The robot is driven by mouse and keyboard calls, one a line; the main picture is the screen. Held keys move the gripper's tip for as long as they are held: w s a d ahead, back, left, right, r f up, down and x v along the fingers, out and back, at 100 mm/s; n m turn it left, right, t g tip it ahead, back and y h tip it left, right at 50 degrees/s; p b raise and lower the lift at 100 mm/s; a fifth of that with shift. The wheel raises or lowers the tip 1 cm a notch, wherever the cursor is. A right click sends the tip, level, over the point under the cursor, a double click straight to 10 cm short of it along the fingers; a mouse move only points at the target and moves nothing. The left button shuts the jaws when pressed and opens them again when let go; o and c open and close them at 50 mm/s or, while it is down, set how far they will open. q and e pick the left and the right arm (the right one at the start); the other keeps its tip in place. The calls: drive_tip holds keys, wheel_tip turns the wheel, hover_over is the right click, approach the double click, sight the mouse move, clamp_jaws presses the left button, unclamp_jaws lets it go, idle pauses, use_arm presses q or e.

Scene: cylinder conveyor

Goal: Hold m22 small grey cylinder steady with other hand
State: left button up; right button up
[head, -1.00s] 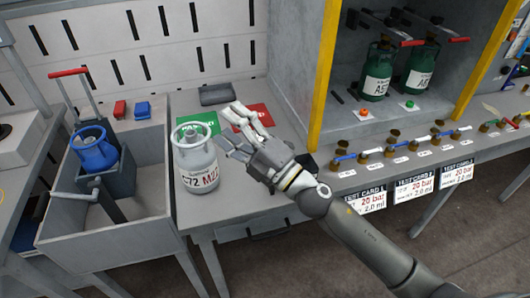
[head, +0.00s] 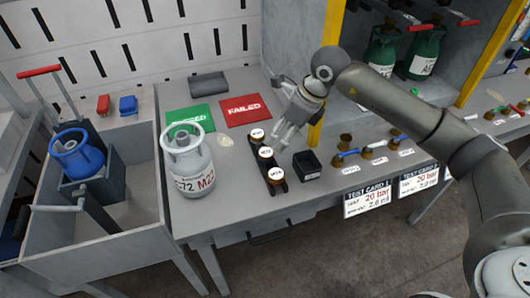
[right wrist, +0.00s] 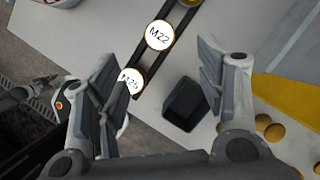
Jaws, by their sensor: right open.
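The small grey cylinder (head: 190,172), marked C72 and M22 in red, stands upright on the grey bench left of centre in the head view. Its collar ring is on top and no gripper touches it. My right gripper (head: 288,128) is open and empty, to the right of the cylinder, above the bench by the row of round caps. In the right wrist view its spread fingers (right wrist: 155,85) have nothing held between them.
A black rack holds round white caps (head: 265,152), one reading M22. A small black box (head: 308,165) stands beside it. Green and red FAILED (head: 246,109) mats lie behind. The yellow-edged cabinet stands right.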

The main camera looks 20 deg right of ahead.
hover_over(267, 152)
drive_tip(key=s+d, duration=0.2)
wheel_tip(267, 152, down, 4)
drive_tip(key=shift+a+f, duration=0.15)
drive_tip(key=shift+w+p+x, duration=0.2)
drive_tip(key=shift+p+x, duration=0.5)
drive_tip(key=shift+x, duration=2)
drive_tip(key=c, duration=1.2)
drive_tip(key=shift+r, duration=0.25)
